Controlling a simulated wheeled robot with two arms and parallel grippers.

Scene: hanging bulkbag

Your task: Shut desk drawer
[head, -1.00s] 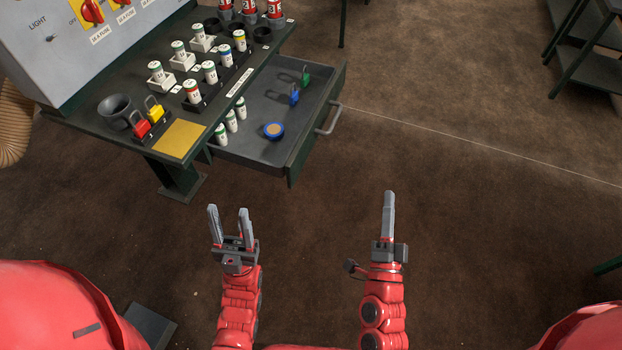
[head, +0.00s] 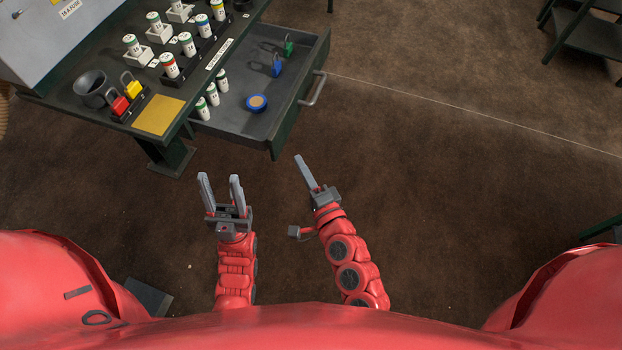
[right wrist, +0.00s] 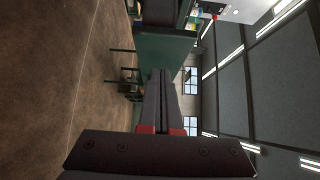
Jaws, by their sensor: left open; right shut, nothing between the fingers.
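The desk drawer (head: 237,115) is pulled out from under the desk in the head view. Its dark green front (head: 300,98) carries a grey bar handle (head: 314,88). Inside lie a round blue tin, several white-and-green cylinders, and blue and green padlocks. My right gripper (head: 298,158) is shut and empty, near the drawer front's near end and apart from it in the picture. In the right wrist view my shut fingers (right wrist: 163,100) point at a green panel (right wrist: 165,50), likely the drawer front. My left gripper (head: 219,178) is open and empty, left of the right one, below the desk.
The desk top (head: 120,60) holds fuses in white holders, a dark cup (head: 90,88), red and yellow padlocks and a yellow pad (head: 159,115). Brown floor is clear right of the drawer. A dark shelf (head: 585,40) stands at the upper right.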

